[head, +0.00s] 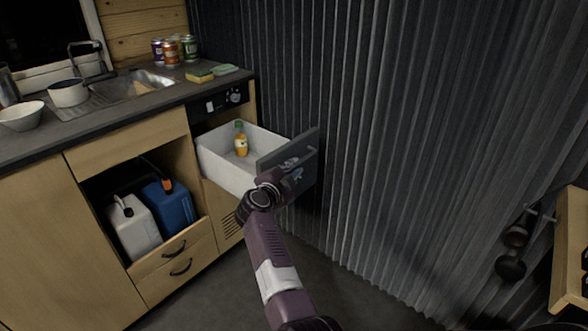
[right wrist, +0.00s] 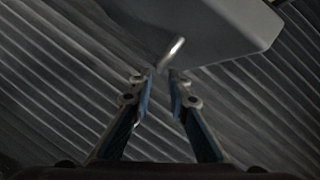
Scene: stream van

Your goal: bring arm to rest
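My right arm (head: 268,245) reaches up from the bottom of the head view to the pulled-out drawer. My right gripper (head: 294,172) is at the outer face of the grey drawer front (head: 302,152). In the right wrist view, my right gripper (right wrist: 163,76) has its two fingers apart with a narrow gap between the tips. A metal handle (right wrist: 172,50) shows just beyond the tips; I cannot tell whether they touch it. The white drawer (head: 218,160) stands open and holds an orange bottle with a green cap (head: 241,140). My left gripper is not in view.
A corrugated metal wall (head: 420,130) rises close behind and right of the drawer. The counter (head: 130,118) holds a pot (head: 68,93), a bowl (head: 21,116), cans and sponges. Canisters (head: 168,206) stand in the cabinet below. A wooden piece (head: 570,250) is at right.

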